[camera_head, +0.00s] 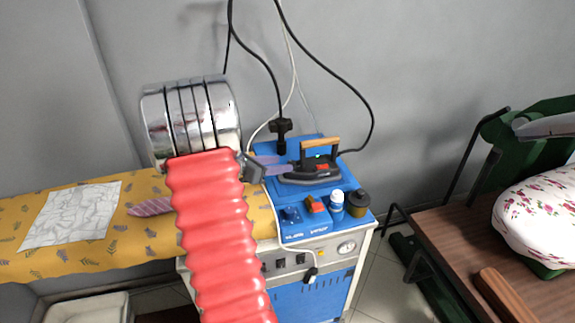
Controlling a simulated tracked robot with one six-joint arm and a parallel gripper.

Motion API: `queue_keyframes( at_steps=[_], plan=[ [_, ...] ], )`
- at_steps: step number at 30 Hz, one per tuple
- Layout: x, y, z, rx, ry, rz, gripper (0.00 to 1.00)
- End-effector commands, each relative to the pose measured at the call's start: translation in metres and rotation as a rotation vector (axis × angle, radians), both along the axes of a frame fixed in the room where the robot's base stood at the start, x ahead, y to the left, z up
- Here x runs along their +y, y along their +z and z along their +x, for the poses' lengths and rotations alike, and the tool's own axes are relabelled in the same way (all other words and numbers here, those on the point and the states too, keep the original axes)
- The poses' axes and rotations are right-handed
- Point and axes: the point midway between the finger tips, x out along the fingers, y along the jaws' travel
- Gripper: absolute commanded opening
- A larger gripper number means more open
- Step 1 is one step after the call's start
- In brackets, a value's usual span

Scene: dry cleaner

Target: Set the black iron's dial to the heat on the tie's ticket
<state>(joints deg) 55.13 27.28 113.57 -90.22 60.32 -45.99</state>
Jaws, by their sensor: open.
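The black iron (300,178) with a wooden handle rests on the blue top of a steam unit. A small red part and a green spot show under its handle; I cannot make out a dial setting. My gripper (284,163) is open, its two purplish fingers pointing right at the iron's left side; I cannot tell whether they touch it. A striped pinkish piece, which looks like the tie (150,207), lies on the yellow ironing board, partly hidden behind my red arm sleeve. I cannot make out a ticket.
The steam unit (312,293) has a red switch (315,204), a white-and-blue bottle (337,201), a dark jar (357,204) and a gauge. Black and white cords hang behind the iron. A white patterned cloth (70,214) lies on the ironing board (105,247). A brown table (455,235) stands right.

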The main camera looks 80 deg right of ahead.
Motion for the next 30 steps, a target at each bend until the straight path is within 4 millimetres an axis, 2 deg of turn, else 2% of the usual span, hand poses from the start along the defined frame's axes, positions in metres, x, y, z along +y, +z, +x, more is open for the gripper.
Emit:
queue_keyframes(
  at_steps=[9, 21, 30],
  plan=[
    [-0.031, -0.016, -0.023, 0.0, -0.001, 0.0, 0.42],
    [-0.036, -0.019, -0.026, -0.001, 0.0, 0.0, 0.42],
    [-0.036, -0.018, -0.026, -0.001, 0.0, 0.001, 0.21]
  ],
)
